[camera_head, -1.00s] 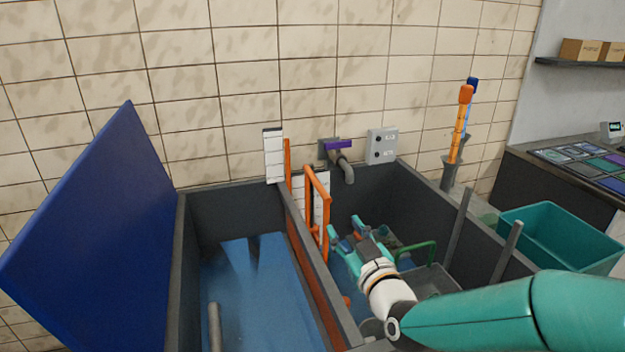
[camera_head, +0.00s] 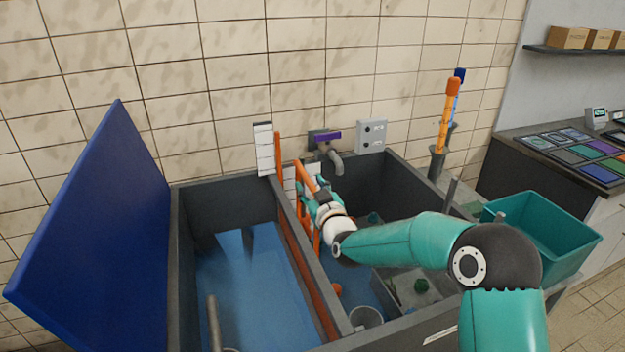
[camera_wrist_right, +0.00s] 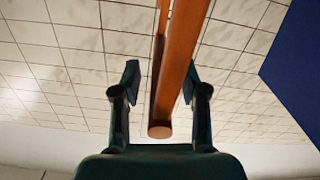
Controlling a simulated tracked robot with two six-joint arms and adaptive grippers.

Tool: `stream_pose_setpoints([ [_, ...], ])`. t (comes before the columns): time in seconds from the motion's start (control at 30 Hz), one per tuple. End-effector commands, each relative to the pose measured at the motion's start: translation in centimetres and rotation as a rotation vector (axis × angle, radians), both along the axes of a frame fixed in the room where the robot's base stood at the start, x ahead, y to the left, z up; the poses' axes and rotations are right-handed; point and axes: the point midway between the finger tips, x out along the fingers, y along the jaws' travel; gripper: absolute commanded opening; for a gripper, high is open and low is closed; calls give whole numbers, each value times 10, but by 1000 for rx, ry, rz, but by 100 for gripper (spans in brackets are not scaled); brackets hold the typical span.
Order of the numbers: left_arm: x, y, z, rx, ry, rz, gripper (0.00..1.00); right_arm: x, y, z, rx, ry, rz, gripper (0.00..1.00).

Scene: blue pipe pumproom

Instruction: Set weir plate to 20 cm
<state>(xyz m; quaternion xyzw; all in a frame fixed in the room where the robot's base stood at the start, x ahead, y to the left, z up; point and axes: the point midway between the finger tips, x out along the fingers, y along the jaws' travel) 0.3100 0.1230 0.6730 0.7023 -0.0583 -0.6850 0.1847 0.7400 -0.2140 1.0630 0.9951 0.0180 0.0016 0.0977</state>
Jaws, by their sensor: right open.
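The orange weir plate (camera_head: 308,272) stands in the divider between the two tank compartments. Its orange handle frame (camera_head: 299,172) rises at the far end, partly hidden by my gripper. A white marked scale strip (camera_head: 264,148) stands beside it at the back; its markings are too small to read. My right gripper (camera_head: 309,188) is at the handle, with its fingers pointing at it. In the right wrist view, the orange handle bar (camera_wrist_right: 176,65) runs between the two open fingers of my right gripper (camera_wrist_right: 160,82), with gaps on both sides. My left gripper is out of view.
A blue lid (camera_head: 95,225) stands tilted at the left of the tank. A purple-handled tap (camera_head: 327,136) and a grey box (camera_head: 371,136) are on the wall. The right compartment holds a grey tray (camera_head: 420,290) and a cup (camera_head: 366,318). A teal bin (camera_head: 550,235) stands at the right.

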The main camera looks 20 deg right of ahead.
Motion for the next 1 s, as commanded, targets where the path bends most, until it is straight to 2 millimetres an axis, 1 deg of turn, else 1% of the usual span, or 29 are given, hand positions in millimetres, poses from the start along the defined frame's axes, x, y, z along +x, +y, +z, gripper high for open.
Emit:
stream_pose_setpoints([
  [0.03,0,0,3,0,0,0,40,4,0,0,0,1,0,43],
  [0.17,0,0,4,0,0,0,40,9,1,0,0,1,1,43],
  [0.43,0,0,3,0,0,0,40,10,1,-1,0,1,1,43],
  [0.47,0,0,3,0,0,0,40,10,1,-1,0,1,1,40],
  [0.7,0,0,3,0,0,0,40,10,1,0,0,1,1,0],
  [1.0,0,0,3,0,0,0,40,10,1,-1,0,1,1,0],
])
